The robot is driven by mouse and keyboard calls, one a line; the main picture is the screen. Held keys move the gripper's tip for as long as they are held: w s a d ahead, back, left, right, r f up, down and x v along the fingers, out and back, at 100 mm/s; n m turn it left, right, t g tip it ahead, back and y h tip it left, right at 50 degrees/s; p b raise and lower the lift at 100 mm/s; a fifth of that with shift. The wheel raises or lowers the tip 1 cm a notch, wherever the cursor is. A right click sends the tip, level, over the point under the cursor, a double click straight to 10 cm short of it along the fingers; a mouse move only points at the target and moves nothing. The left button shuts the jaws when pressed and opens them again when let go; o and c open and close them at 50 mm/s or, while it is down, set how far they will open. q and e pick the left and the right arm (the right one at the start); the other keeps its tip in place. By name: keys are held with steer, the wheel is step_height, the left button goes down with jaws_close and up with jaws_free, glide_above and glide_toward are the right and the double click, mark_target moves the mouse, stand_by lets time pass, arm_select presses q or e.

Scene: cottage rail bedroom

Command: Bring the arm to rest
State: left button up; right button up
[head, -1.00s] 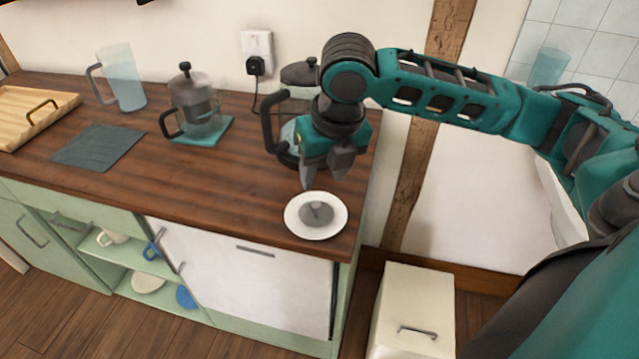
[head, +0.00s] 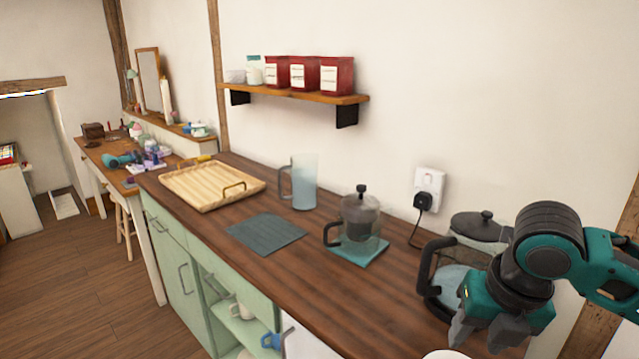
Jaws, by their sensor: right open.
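My right arm comes in from the right edge of the head view, with its teal and dark wrist bent downward. My right gripper (head: 476,337) points down at the lower right, open, with nothing seen between its fingers. It is just in front of the kettle (head: 469,262), whose lid and dark handle show behind the wrist; I cannot tell whether they touch. Part of a white plate (head: 446,355) shows at the bottom edge, under the gripper. My left gripper is out of view.
The wooden counter (head: 300,262) holds a French press (head: 360,217) on a teal mat, a dark mat (head: 266,232), a clear jug (head: 304,183) and a wooden tray (head: 205,186). A wall shelf (head: 300,93) carries red canisters. Open floor (head: 95,280) lies at the left.

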steer(key=s+a+f+m+t+y, duration=0.1)
steer(key=s+a+f+m+y, duration=0.3)
steer(key=a+f+m, duration=0.7)
steer(key=s+d+f+m+h, duration=0.25)
steer(key=s+m, duration=0.35)
steer(key=m, duration=0.4)
steer(key=s+d+f+m+h, duration=0.1)
steer(key=s+d+f+m, duration=0.25)
steer(key=s+m, duration=0.4)
steer(key=w+a+f+m+t+y, duration=0.1)
steer(key=w+a+f+t, duration=0.1)
steer(key=w+f+t, duration=0.5)
steer(key=x, duration=0.2)
steer(key=shift+w, duration=0.3)
